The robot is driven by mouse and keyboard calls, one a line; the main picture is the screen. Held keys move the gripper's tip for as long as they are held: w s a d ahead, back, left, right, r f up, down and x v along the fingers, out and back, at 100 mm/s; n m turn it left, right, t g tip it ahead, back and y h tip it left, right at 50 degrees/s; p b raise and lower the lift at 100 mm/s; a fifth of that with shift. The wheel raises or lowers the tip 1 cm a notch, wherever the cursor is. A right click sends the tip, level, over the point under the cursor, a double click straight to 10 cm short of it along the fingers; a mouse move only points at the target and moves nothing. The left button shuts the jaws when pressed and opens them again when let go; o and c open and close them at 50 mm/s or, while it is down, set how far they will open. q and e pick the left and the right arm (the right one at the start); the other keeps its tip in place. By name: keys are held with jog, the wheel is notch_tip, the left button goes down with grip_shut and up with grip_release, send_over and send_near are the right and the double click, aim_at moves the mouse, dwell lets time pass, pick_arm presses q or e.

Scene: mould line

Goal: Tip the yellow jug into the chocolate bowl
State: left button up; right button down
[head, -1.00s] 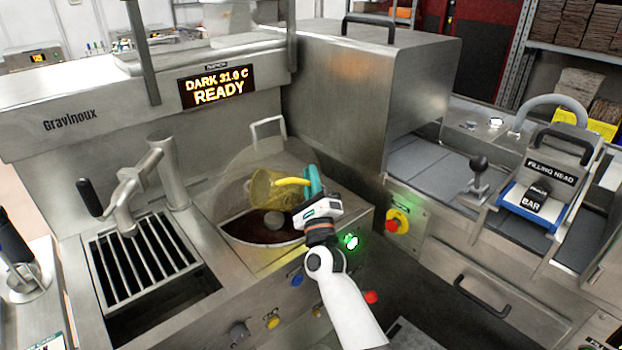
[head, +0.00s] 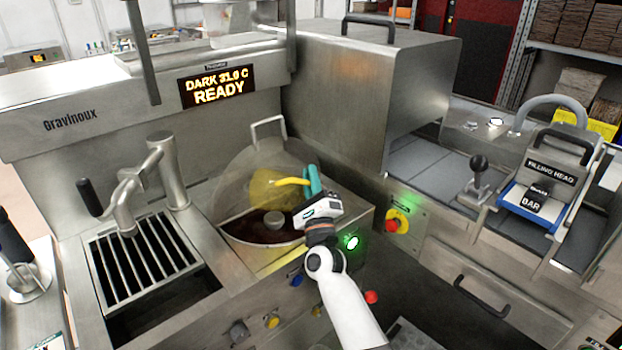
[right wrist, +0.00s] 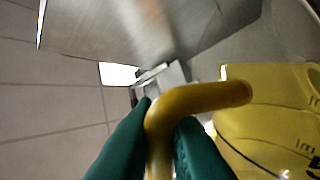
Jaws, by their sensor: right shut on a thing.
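The yellow jug (head: 266,191) is see-through and is held over the chocolate bowl (head: 235,228), tilted with its mouth toward the left. My right gripper (head: 309,181) is shut on its handle, which passes between the teal fingers (right wrist: 160,140) in the right wrist view. The jug's body (right wrist: 265,115) fills the right of that view. Dark chocolate lies in the bowl around a round grey hub (head: 274,218). A clear cover stands over the back of the bowl. I cannot tell whether anything is flowing from the jug. My left gripper does not show.
A grated drain (head: 150,270) with a spout (head: 122,215) stands left of the bowl. A steel housing (head: 365,95) rises behind and to the right. A red stop button (head: 393,225) sits on the front panel. The display reads "DARK 31.0 C READY".

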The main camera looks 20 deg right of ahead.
aim_at(291, 181)
dwell(0.4)
jog(key=shift+a+n+b, duration=0.2)
jog(key=shift+n+b, duration=0.1)
jog(key=a+n+y+b, duration=0.1)
jog(key=n+y, duration=0.1)
jog(key=s+a+n+t+y+b, duration=0.1)
jog(key=a+n+y, duration=0.1)
jog(key=n, duration=0.1)
jog(key=shift+a+t, duration=0.25)
jog(key=shift+t, duration=0.05)
jog(key=shift+a+r+n+y, duration=0.2)
jog(key=shift+a+n+y, duration=0.35)
jog(key=shift+n+y, duration=0.55)
jog(key=a+r+n+g+y+p, duration=0.1)
jog(key=a+n+g+y+p, duration=0.3)
jog(key=n+p, duration=0.4)
jog(key=s+a+r+n+g+y+p, duration=0.1)
jog(key=a+n+g+y+p, duration=0.3)
jog(key=n+p, duration=0.5)
jog(key=n+g+y, duration=0.2)
jog(key=n+g, duration=0.1)
jog(key=n, duration=0.7)
jog(key=shift+s+a+r+g+y, duration=0.2)
jog(key=shift+a+g+y, duration=0.1)
jog(key=shift+g, duration=0.1)
